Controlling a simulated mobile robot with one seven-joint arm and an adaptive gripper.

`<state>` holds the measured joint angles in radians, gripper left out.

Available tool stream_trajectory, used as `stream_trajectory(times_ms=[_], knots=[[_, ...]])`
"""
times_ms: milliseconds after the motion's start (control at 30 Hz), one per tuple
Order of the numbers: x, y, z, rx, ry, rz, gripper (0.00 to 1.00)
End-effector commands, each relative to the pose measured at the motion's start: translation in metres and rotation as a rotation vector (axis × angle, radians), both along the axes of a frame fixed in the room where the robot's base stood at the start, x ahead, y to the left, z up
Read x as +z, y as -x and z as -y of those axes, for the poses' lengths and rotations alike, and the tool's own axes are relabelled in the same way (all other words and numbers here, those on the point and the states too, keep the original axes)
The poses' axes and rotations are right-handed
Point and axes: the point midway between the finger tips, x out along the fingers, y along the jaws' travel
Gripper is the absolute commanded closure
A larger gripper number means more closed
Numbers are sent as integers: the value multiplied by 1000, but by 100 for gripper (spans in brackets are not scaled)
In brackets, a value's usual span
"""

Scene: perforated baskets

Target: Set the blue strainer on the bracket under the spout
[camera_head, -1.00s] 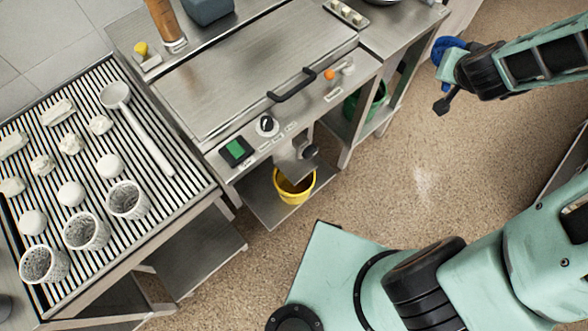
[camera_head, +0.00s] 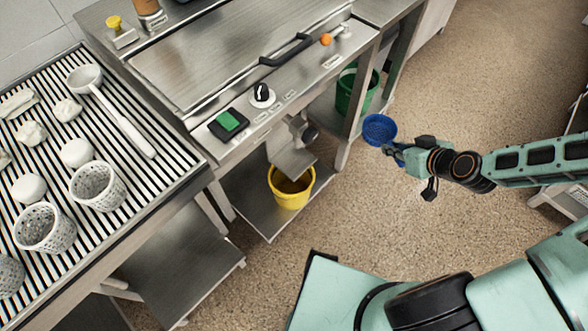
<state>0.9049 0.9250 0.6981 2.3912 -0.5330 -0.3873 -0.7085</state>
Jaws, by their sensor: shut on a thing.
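The blue strainer (camera_head: 379,128) is a round perforated basket with its opening facing up, held in the air right of the counter unit. My gripper (camera_head: 393,149) is shut on its near right side. The spout (camera_head: 306,130) is a dark valve on the front of the metal unit, below the control knob. A sloped metal plate (camera_head: 294,160), which looks like the bracket, sits under it. A yellow bucket (camera_head: 290,196) stands on the lower shelf beneath. The strainer is to the right of the spout, apart from it.
A green bucket (camera_head: 355,92) stands on the right lower shelf, close behind the strainer. A table leg (camera_head: 343,153) stands between strainer and spout. The slatted table (camera_head: 143,190) at left holds white baskets, a ladle and pale lumps. The floor in front is clear.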

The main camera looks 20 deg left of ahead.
Motion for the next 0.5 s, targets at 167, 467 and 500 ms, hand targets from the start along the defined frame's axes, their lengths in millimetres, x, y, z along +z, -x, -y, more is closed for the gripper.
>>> stream_trajectory(times_ms=[167,467,500], knots=[[-90,37,-23,201,-4,-3,100],[-160,82,-50,424,0,1,100],[-163,85,-52,438,0,0,100]])
